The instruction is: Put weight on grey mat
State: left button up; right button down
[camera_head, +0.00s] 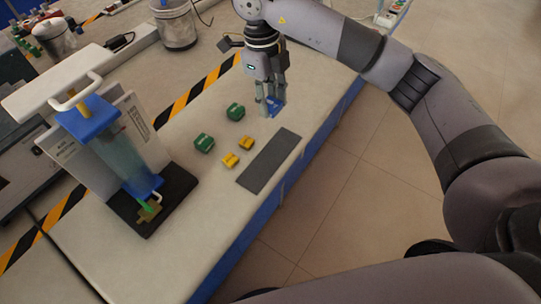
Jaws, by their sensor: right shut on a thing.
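The grey mat (268,162) lies flat near the right edge of the table, with nothing on it. My right gripper (273,108) points down just beyond the mat's far end. It is shut on a blue weight (276,104), partly hidden by the fingers. I cannot tell whether the weight touches the table. Two green weights (236,112) (204,143) and two small yellow weights (246,142) (230,159) stand on the table left of the mat. My left gripper is not in view.
An apparatus with a clear cylinder (122,158) and white T-handle stands on a black base (177,197) at left. A grey bucket (177,27) stands at the back. Black-and-yellow tape (196,91) crosses the table. The table's blue edge (262,210) drops to the floor at right.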

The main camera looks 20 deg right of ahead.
jog(key=p, duration=0.2)
send_over(271, 158)
notch_tip(271, 158, down, 15)
jog(key=shift+a+r, duration=0.15)
jog(key=shift+w+f+p, duration=0.1)
jog(key=shift+f+p, duration=0.25)
jog(key=shift+f, duration=2.1)
jog(key=c, duration=1.1)
grip_release()
jog(key=shift+r, duration=0.25)
jog(key=r, duration=0.4)
jog(key=r+b, duration=0.1)
jog(key=r, duration=0.2)
jog(key=w+r+b, duration=0.1)
jog(key=r, duration=0.3)
jog(key=shift+a+r, duration=0.35)
jog(key=shift+a, duration=0.05)
